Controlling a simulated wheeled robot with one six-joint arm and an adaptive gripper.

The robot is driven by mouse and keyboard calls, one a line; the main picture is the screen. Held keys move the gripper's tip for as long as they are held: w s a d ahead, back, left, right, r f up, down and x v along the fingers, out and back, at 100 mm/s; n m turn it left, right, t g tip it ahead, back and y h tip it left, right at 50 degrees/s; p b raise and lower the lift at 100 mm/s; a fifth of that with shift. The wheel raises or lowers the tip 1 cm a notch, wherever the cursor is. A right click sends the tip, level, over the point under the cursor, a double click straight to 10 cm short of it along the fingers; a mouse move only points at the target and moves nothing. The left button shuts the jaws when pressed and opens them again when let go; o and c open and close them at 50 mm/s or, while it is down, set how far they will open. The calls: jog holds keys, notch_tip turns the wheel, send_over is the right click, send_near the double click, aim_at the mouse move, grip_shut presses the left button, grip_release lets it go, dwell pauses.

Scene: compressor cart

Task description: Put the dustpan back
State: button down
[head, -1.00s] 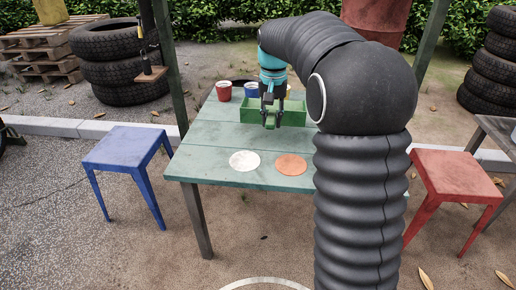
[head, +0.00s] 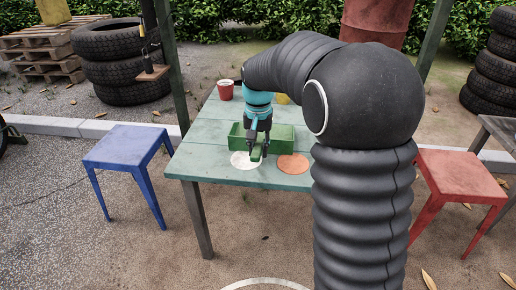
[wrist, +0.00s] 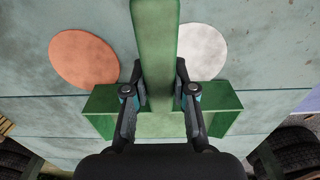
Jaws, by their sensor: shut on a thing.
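The green dustpan (head: 282,141) is in my gripper (head: 257,150), above or on the front part of the green table (head: 205,150); I cannot tell whether it touches the top. My gripper also shows in the wrist view (wrist: 156,90), with its fingers on both sides of the dustpan's green handle (wrist: 155,45). The wide pan (wrist: 220,112) lies behind the fingers. A white disc (head: 240,164) and an orange disc (head: 293,168) lie on the table. The dustpan partly hides the white disc in the head view.
A red cup (head: 225,90) and a yellow cup (head: 281,98) stand at the table's back. My arm hides part of the table's right side. A blue stool (head: 124,146) stands left and a red stool (head: 458,178) right. Tires (head: 115,70) are stacked behind.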

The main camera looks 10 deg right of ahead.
jog(key=c, duration=1)
grip_release()
jog(key=shift+f, duration=0.1)
jog(key=shift+o, duration=0.2)
notch_tip(320, 180, up, 12)
jog(key=p, duration=0.2)
jog(key=s+d+r+t, duration=0.1)
jog(key=s+r, duration=0.1)
jog(key=s, duration=0.5)
jog(key=s+d+f+n+t, duration=0.1)
jog(key=s+f+t, duration=0.1)
jog(key=s, duration=0.8)
jog(key=s+d+f+n+t, duration=0.2)
jog(key=s+f, duration=0.2)
jog(key=s, duration=0.7)
jog(key=shift+s+f+n+t, duration=0.15)
jog(key=shift+f+n+t, duration=0.15)
jog(key=shift+f, duration=0.05)
